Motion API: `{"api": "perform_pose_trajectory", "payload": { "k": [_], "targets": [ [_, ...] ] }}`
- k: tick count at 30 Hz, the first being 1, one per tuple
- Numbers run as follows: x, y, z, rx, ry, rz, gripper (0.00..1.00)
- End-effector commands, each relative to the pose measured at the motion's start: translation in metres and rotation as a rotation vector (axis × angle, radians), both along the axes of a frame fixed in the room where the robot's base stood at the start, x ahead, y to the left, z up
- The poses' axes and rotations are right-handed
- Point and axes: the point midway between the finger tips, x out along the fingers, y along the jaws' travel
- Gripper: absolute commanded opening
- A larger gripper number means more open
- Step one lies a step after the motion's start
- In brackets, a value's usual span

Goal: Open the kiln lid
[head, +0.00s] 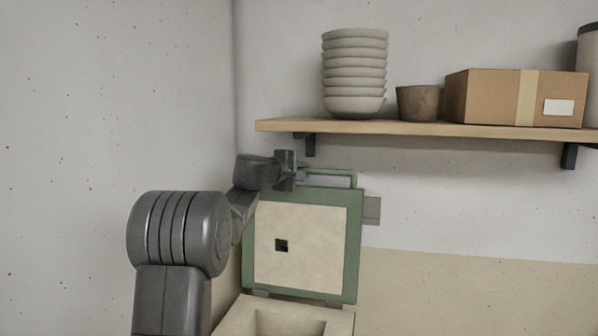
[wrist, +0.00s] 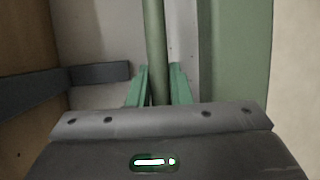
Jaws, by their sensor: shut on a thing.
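The kiln lid (head: 325,240) stands raised, close to upright, at the back of the kiln (head: 233,318) in the head view. It has a green frame and a pale inner lining with a small dark square in it. A green bar handle (head: 335,172) runs along its top edge. My gripper (head: 302,170) is at the left part of this handle. In the wrist view the green fingers of my gripper (wrist: 159,92) are shut on the handle bar (wrist: 155,40). The kiln's hollow shows partly at the bottom of the head view; the rest is cut off.
A wooden shelf (head: 430,129) on dark brackets hangs above the lid. It holds stacked bowls (head: 354,75), a brown pot (head: 418,102) and a cardboard box (head: 515,97). A wall corner is close to the left of the lid.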

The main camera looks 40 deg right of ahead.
Motion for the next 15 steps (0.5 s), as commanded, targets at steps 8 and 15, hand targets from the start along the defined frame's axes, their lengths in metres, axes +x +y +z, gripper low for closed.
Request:
{"api": "perform_pose_trajectory", "payload": {
  "k": [8,15],
  "targets": [
    [0.0006,0.0009,0.0008,0.000,-0.002,0.002,0.26],
    [0.0003,0.0006,0.0004,-0.001,0.000,0.001,0.39]
  ]
}}
